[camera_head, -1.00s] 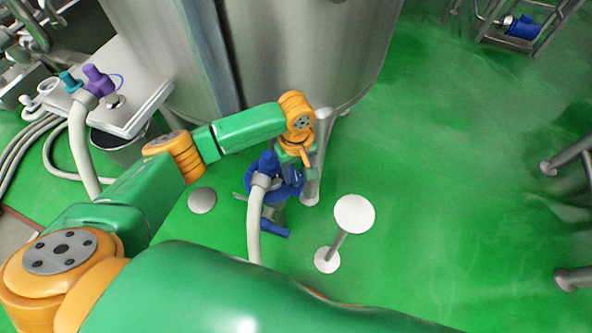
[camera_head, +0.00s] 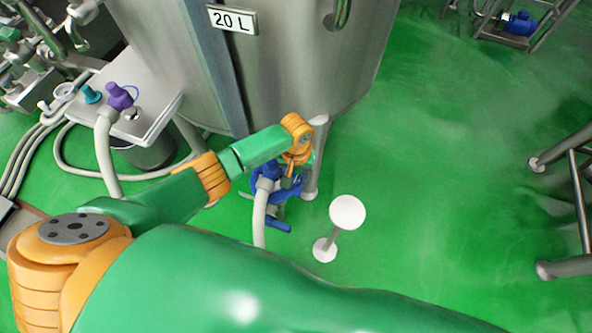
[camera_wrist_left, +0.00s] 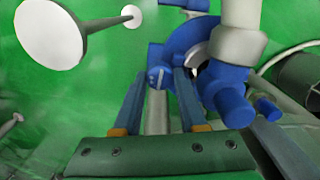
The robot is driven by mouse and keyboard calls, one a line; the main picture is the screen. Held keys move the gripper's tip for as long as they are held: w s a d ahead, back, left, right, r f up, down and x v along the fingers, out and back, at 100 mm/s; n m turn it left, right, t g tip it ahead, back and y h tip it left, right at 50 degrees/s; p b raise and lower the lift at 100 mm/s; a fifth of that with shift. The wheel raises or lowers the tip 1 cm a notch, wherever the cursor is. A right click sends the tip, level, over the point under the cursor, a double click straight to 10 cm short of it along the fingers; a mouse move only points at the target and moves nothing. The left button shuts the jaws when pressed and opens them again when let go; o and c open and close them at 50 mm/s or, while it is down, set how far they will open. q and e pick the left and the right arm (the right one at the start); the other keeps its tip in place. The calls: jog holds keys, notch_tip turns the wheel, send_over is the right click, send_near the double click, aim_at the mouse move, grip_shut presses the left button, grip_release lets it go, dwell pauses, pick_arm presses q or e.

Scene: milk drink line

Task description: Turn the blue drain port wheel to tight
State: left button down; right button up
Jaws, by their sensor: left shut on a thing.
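The blue drain port wheel (camera_head: 260,187) sits under the large steel tank, partly hidden by my left wrist; in the left wrist view it shows as a blue ring (camera_wrist_left: 186,40). A white hose with a grey collar and blue fitting (camera_head: 264,184) joins the port in front of it. My left gripper (camera_head: 291,183) is at the right side of the wheel. In the left wrist view its two fingers (camera_wrist_left: 160,76) are shut on a small blue part at the wheel's edge. The wheel's tight or loose marking cannot be read. My right gripper is out of view.
The steel tank (camera_head: 290,65) with a "20 L" label rises behind. A tank leg (camera_head: 314,160) stands close to the right of my gripper. A white round-topped post (camera_head: 347,212) stands nearby. A grey table (camera_head: 150,115) with purple and teal fittings is at left.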

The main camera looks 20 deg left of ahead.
pick_arm(q)
jog(key=m+p, duration=0.1)
jog(key=m, duration=0.2)
jog(key=shift+m, duration=0.3)
jog(key=m, duration=0.4)
jog(key=shift+m, duration=0.3)
jog(key=m, duration=0.4)
jog(key=shift+p, duration=0.3)
jog(key=m, duration=0.4)
jog(key=shift+m, duration=0.6)
jog(key=shift+c, duration=2.3)
grip_release()
jog(key=shift+r, duration=0.2)
